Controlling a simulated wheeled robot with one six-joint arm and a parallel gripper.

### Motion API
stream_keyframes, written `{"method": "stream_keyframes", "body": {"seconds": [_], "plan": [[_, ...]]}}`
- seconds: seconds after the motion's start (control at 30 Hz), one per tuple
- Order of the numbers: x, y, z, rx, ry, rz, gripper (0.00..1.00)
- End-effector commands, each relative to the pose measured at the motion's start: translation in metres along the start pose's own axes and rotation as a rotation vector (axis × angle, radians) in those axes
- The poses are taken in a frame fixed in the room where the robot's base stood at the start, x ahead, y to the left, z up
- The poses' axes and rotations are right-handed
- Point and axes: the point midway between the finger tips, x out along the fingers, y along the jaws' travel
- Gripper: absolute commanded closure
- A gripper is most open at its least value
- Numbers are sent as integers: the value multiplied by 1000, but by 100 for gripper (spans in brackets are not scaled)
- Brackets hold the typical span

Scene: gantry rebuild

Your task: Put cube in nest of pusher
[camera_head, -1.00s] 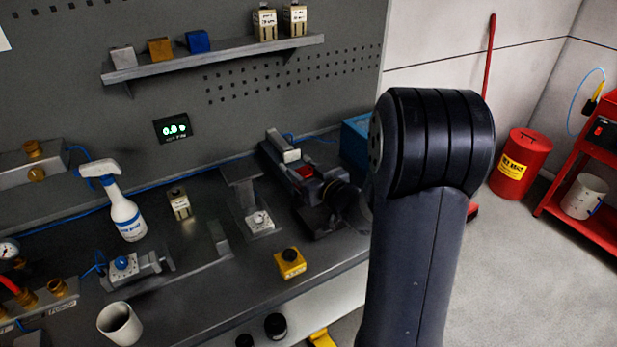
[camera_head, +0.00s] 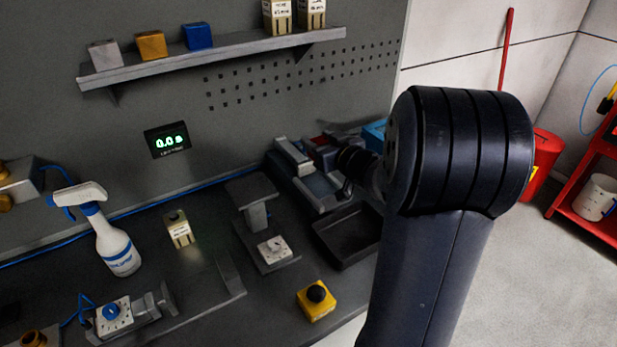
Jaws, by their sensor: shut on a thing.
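My gripper (camera_head: 326,144) is partly hidden behind my own dark arm, close to the back wall. A small red patch, seemingly the cube (camera_head: 318,140), shows at its fingers; its full shape is hidden. The gripper is shut on it. A grey fixture with a pale block (camera_head: 294,156), which looks like the pusher, lies just left of and below the gripper in the picture. A bluish-grey bed (camera_head: 319,184) shows in it. I cannot make out a nest, nor whether the cube touches the fixture.
An empty dark tray (camera_head: 350,238) lies in front of the fixture. A stand with a white dial (camera_head: 273,248), a yellow button box (camera_head: 317,302), a labelled block (camera_head: 178,228) and a spray bottle (camera_head: 113,240) are on the bench. The shelf (camera_head: 215,58) holds several blocks.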

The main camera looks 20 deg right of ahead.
Motion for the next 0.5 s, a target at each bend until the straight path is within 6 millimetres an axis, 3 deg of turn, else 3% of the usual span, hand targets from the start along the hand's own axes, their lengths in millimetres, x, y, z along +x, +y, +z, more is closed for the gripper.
{"method": "stream_keyframes", "body": {"seconds": [0.07, 0.3, 0.5], "plan": [[1, 0, 5, 2, 0, -1, 84], [7, 0, 49, 5, -3, -1, 84], [10, 0, 66, 2, 0, -1, 84]]}}
